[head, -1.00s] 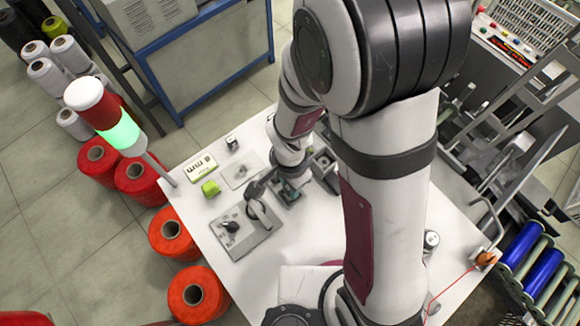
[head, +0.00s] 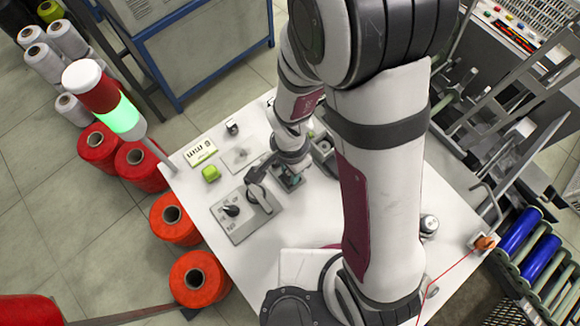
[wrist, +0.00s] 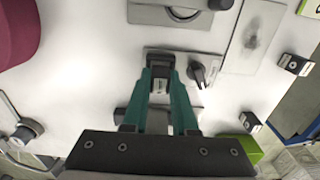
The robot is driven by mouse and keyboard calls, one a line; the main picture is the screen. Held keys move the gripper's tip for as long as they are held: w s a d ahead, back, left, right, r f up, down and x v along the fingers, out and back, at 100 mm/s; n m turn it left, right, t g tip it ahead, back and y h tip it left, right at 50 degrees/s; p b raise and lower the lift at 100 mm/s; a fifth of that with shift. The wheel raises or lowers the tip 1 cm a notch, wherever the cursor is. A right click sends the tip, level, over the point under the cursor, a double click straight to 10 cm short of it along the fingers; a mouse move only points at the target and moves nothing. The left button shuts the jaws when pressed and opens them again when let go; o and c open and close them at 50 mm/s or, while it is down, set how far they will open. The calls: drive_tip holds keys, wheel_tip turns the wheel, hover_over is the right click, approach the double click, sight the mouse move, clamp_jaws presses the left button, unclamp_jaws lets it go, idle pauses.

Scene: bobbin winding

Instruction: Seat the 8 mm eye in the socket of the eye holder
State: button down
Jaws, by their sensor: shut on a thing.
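My gripper (wrist: 160,78) has two teal fingers. In the wrist view they point down toward a small grey plate (wrist: 188,54), which looks like the eye holder's base. A black lever (wrist: 200,71) stands on it to the right of the fingertips. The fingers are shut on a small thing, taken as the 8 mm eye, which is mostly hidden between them. The socket is hidden behind the fingertips, so I cannot tell whether the eye touches it. In the head view my gripper (head: 291,176) is low over the table, and my arm partly covers the holder.
A lime block (head: 210,173), a label sign (head: 200,152) and a smudged plate (head: 240,157) lie farther off. A lime box (wrist: 241,148) and small dark-sided blocks (wrist: 297,65) show in the wrist view. The white table's front is mostly clear.

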drive_tip(key=shift+f, duration=0.15)
drive_tip(key=shift+f, duration=0.65)
drive_tip(key=c, duration=0.6)
unclamp_jaws()
drive_tip(key=shift+w+a+r, duration=0.1)
drive_tip(key=shift+r, duration=3.45)
